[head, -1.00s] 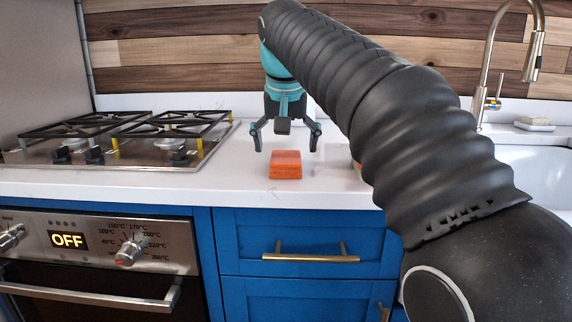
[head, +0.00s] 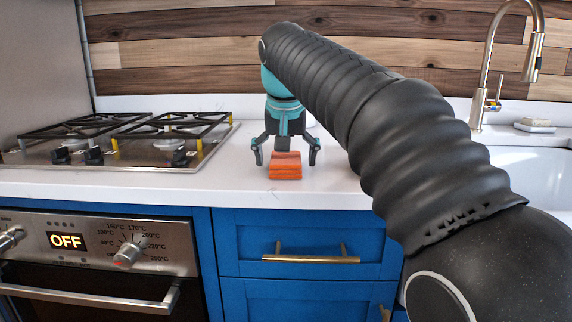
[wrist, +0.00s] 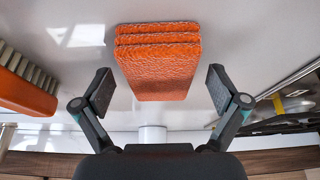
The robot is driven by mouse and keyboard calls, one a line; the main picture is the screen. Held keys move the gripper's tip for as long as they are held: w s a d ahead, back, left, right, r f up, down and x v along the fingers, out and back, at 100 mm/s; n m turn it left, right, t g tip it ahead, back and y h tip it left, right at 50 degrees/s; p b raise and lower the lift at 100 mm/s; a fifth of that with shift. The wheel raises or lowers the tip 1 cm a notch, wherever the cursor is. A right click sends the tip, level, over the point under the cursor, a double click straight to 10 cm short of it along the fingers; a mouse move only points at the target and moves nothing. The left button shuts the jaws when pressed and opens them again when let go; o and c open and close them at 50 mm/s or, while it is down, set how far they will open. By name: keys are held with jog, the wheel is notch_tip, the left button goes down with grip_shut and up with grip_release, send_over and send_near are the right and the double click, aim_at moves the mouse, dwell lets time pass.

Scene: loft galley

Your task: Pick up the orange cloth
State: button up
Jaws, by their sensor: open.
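The orange cloth (head: 285,166) lies folded in a small stack on the white counter, near its front edge. It also shows in the wrist view (wrist: 158,65), between and just beyond the fingertips. My gripper (head: 286,158) is open and points down over the cloth, with one finger to each side of it. In the wrist view my gripper (wrist: 160,90) shows a gap between each finger pad and the cloth, so it holds nothing.
A gas hob (head: 120,140) stands on the counter to the left. An orange brush (wrist: 25,82) with pale bristles lies beside the cloth in the wrist view. A sink (head: 535,175) with a tap (head: 487,70) is on the right. The counter (head: 225,183) around the cloth is mostly clear.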

aim_at(286, 155)
dwell(0.3)
jog(key=c, duration=1.1)
jog(key=shift+c, duration=0.2)
notch_tip(286, 155, up, 5)
jog(key=shift+f+p, duration=0.2)
jog(key=shift+p, duration=0.3)
jog(key=s+d+r, duration=0.3)
jog(key=d+r, duration=0.3)
jog(key=d, duration=0.5)
jog(key=shift+s+r, duration=0.2)
jog(key=shift+r, duration=0.2)
jog(key=shift+d, duration=0.1)
